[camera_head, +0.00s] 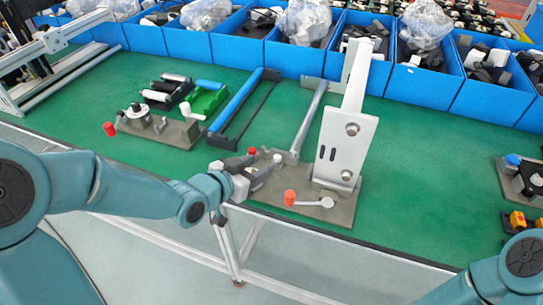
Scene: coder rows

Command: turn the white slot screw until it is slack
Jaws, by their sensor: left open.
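A fixture with a grey base plate (345,212) and a tall white upright bracket (345,145) stands near the front edge of the green table. My left gripper (262,172) is over the left end of this plate, with its dark fingers open. A small pale round part (277,158) shows right at the fingertips; it may be the white slot screw, but it is too small for me to see a slot. I cannot tell whether the fingers touch it. My right gripper is out of view; only part of my right arm shows at the lower right.
A red knob (290,198) and a silver lever (315,203) sit at the plate's front. Another fixture (160,128) stands to the left. Blue bins (430,88) filled with parts line the back.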

